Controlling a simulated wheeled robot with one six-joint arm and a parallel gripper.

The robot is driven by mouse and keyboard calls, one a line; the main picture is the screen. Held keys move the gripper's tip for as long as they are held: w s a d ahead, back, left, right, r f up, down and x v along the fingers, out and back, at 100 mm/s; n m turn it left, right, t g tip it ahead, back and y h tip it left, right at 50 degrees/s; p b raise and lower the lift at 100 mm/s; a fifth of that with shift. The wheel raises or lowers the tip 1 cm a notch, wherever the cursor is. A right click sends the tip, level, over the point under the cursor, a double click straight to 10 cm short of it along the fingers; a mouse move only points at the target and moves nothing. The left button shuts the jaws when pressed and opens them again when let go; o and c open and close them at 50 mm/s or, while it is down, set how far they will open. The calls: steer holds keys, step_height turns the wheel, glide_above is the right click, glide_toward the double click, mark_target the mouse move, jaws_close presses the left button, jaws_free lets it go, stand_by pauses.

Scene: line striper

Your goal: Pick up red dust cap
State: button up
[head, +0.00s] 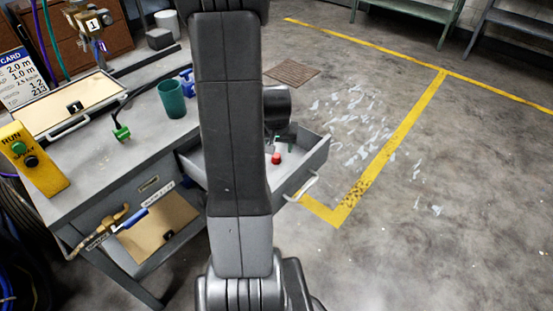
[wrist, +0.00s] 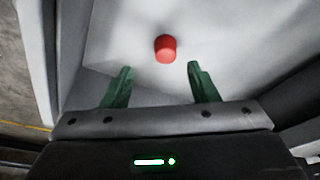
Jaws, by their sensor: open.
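The red dust cap (head: 276,158) lies in the open grey drawer (head: 313,158) on the right side of the bench. In the wrist view the red cap (wrist: 165,48) sits on the pale drawer floor, just beyond the fingertips and roughly midway between them. My gripper (wrist: 160,72) has two green fingers spread apart with nothing between them. In the head view my arm covers much of the drawer, and only part of the gripper (head: 281,140) shows just above the cap.
The bench top (head: 110,165) carries a green cup (head: 172,99), a yellow RUN button box (head: 33,160) and a green-ended cable (head: 121,132). Drawer walls stand close around my gripper. The floor (head: 460,180) to the right is open, with yellow lines.

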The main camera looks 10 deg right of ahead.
mark_target(276, 155)
steer(key=shift+w+a+b+x, duration=0.15)
steer(key=shift+b+x, duration=0.05)
steer(key=shift+x, duration=1.35)
steer(key=shift+w+a+b+x, duration=0.1)
steer(key=shift+b+x, duration=0.05)
steer(key=shift+x, duration=1.4)
steer(key=shift+r, duration=0.1)
steer(key=shift+c, duration=0.2)
steer(key=c, duration=1)
